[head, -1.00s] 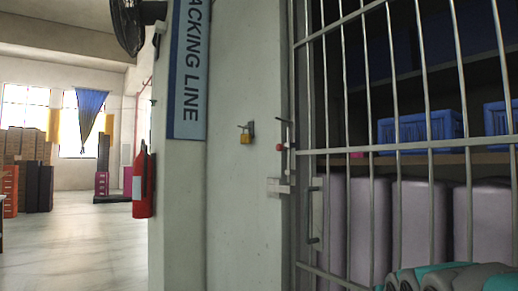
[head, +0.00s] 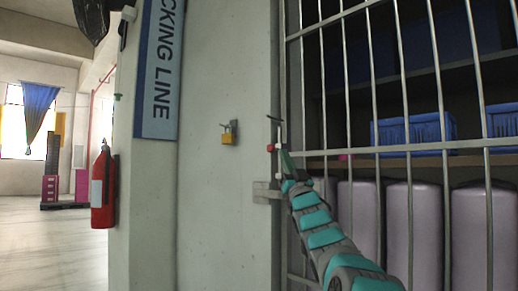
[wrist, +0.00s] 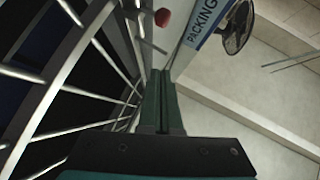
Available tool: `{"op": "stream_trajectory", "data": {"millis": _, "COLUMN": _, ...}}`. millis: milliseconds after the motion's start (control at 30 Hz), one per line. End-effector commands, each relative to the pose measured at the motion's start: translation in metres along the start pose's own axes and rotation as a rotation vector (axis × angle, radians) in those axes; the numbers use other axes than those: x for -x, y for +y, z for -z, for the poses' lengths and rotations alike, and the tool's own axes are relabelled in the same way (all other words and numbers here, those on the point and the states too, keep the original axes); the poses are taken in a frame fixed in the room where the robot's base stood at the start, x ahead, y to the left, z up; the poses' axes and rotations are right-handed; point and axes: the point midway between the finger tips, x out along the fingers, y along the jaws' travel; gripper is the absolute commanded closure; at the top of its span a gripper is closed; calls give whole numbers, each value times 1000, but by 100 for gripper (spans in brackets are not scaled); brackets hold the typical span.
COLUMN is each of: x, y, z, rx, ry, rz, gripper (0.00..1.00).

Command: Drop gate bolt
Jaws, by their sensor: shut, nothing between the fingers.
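The gate bolt (head: 279,131) is a thin upright metal rod at the left edge of the barred gate (head: 407,153), with a red knob (head: 270,148) sticking out to its left. My gripper (head: 284,155) is shut and empty, its tips close beside the bolt just right of the knob; I cannot tell whether they touch. My arm hides the lower bolt and part of the pale bracket (head: 264,192) below. In the wrist view the shut fingers (wrist: 162,78) point up towards the red knob (wrist: 162,18), which appears beyond their tips.
A yellow padlock (head: 229,138) hangs on the pillar (head: 215,215) left of the gate. A red fire extinguisher (head: 103,188) is mounted farther left. Behind the bars are blue crates (head: 414,130) and grey-mauve containers (head: 412,228). The floor at far left is open.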

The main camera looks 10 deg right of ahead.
Motion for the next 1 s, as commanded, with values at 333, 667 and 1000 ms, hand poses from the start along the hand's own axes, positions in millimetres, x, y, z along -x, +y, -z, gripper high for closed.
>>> {"op": "stream_trajectory", "data": {"millis": 333, "x": -1, "y": 0, "z": 3, "rx": 2, "ry": 13, "rz": 5, "gripper": 100}}
{"op": "stream_trajectory", "data": {"millis": 667, "x": -17, "y": 0, "z": 4, "rx": 4, "ry": 12, "rz": 5, "gripper": 100}}
{"op": "stream_trajectory", "data": {"millis": 1000, "x": -48, "y": -1, "z": 6, "rx": 4, "ry": 14, "rz": 6, "gripper": 100}}
